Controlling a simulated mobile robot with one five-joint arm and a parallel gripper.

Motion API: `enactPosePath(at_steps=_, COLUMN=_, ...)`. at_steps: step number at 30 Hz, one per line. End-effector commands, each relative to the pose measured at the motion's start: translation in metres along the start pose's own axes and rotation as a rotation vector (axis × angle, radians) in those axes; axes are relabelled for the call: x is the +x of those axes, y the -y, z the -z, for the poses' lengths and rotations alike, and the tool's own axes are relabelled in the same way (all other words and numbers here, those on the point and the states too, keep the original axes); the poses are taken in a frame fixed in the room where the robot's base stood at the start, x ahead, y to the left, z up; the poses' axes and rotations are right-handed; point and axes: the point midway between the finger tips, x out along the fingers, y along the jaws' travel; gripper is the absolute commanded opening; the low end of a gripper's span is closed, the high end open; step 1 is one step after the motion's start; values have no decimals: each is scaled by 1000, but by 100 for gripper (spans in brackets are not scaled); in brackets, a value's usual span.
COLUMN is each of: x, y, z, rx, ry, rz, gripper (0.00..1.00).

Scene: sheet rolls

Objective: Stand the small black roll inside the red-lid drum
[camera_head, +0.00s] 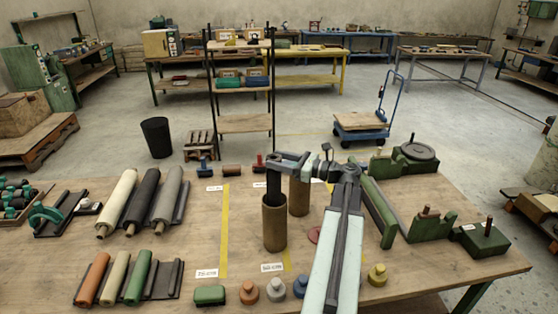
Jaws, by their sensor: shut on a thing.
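The small black roll (273,183) hangs upright below my gripper (275,164), which is shut on its top end. The roll is directly over the mouth of the front brown drum (275,228). Its lower end is hidden at the drum's rim, so how deep it reaches inside cannot be told. A second brown drum (299,197) stands just behind and to the right, partly covered by my arm. A red disc like a lid (314,235) lies on the table right of the front drum, partly hidden by my arm. Which drum it belongs to is unclear.
A front rack (170,290) holds orange, cream and green small rolls. Three longer rolls (148,200) lie behind it. Several knobbed weights (249,292) line the front edge. Green machine parts (445,235) stand at right. The table (210,235) is clear left of the drums.

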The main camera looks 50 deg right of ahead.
Motion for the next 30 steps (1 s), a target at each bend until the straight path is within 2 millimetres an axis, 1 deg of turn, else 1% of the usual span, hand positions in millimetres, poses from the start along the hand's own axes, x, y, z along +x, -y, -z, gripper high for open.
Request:
enactPosePath(at_steps=1, x=0, y=0, z=9, rx=0, ry=2, rz=0, gripper=0)
enactPosePath(at_steps=30, x=1, y=0, z=94, rx=0, ry=2, rz=-1, gripper=0)
